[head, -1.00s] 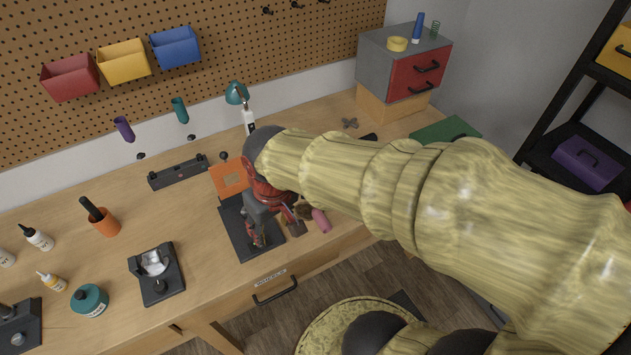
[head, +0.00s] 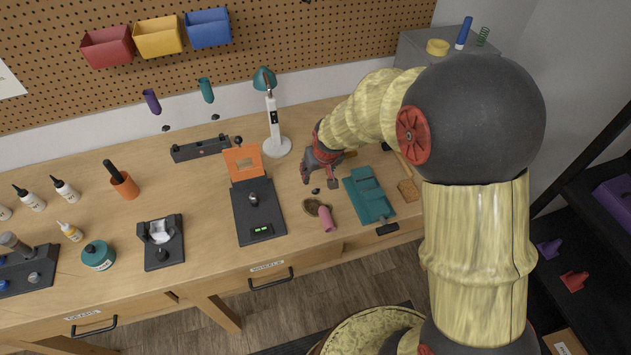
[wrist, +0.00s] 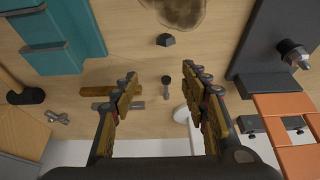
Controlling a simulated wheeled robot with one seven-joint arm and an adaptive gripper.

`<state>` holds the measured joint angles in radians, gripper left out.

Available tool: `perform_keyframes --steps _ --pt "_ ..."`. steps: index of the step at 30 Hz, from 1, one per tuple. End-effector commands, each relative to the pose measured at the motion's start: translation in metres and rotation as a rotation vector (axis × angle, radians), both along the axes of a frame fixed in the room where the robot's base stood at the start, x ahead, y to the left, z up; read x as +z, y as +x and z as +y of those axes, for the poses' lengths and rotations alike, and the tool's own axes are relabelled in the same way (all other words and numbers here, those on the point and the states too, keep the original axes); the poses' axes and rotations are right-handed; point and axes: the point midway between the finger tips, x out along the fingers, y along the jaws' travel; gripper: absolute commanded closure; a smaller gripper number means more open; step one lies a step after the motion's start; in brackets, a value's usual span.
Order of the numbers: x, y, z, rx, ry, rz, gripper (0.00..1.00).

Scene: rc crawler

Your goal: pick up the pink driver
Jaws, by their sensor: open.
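The pink driver (head: 327,219) shows in the head view as a short pink cylinder near the bench's front edge. Its upper end is at a brown patch (head: 312,206), and I cannot make out a shaft. My gripper (head: 318,184) is open and empty above the bench, behind the driver and a little to its left. In the wrist view my gripper (wrist: 160,76) has its fingers spread, with a small dark bolt (wrist: 167,88) visible between them on the bench below. The brown patch is cut by that view's top edge, and the driver is out of frame.
A small dark nut (wrist: 165,40) lies near the brown patch. A white lamp (head: 277,147) stands behind. Bare wood separates scale and driver.

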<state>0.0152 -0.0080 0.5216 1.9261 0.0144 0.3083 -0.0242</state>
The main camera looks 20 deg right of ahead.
Motion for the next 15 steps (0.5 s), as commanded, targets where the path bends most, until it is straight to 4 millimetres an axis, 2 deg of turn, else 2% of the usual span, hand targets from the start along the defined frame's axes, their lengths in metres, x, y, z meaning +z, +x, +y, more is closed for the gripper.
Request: perform_keyframes --steps 5,12,15 --pt "-0.014 0.004 0.003 0.002 -0.001 0.002 0.55" --pt "-0.046 0.017 0.008 0.001 0.000 0.003 0.55" --pt "-0.050 0.020 0.008 0.001 0.000 0.000 0.55"
